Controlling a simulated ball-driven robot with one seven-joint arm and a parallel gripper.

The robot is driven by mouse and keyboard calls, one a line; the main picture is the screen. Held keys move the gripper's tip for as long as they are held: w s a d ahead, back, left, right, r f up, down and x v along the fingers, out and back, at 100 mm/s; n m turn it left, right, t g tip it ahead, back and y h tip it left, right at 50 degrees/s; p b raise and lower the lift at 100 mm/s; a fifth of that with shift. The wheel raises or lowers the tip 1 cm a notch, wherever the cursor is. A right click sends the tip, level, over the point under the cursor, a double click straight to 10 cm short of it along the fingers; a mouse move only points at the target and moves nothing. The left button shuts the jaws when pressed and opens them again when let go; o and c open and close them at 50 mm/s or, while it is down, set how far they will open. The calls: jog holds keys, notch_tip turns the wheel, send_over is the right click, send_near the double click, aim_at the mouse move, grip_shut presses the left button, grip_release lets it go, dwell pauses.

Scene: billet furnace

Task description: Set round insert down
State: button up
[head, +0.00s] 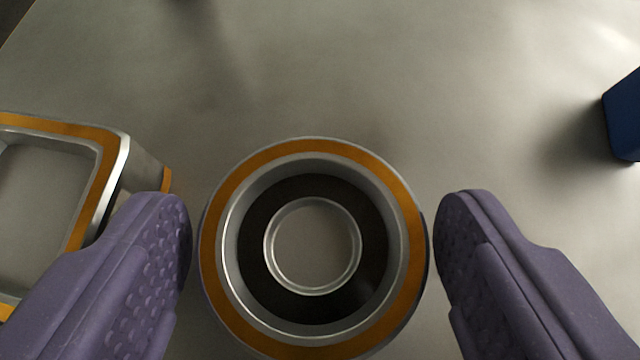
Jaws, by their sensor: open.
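The round insert (312,148) is a ring with an orange top rim, a silver inner lip, a dark inner band and a smaller silver ring at its centre. It stands upright on the grey surface in the lower middle of the head view. My gripper (315,235) is open, with one purple textured finger on each side of the insert. A gap shows between the right finger and the insert, and a narrow one on the left. The insert's lowest edge is cut off by the frame.
A square, orange-rimmed metal frame (112,160) stands at the left, partly behind my left finger. A dark blue block (625,118) sits at the right edge. The grey surface (330,70) is clear beyond the insert and between these things.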

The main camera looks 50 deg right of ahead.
jog(key=shift+x, duration=0.95)
jog(key=shift+r, duration=0.1)
jog(key=c, duration=1.3)
jog(key=shift+r, duration=0.15)
grip_shut()
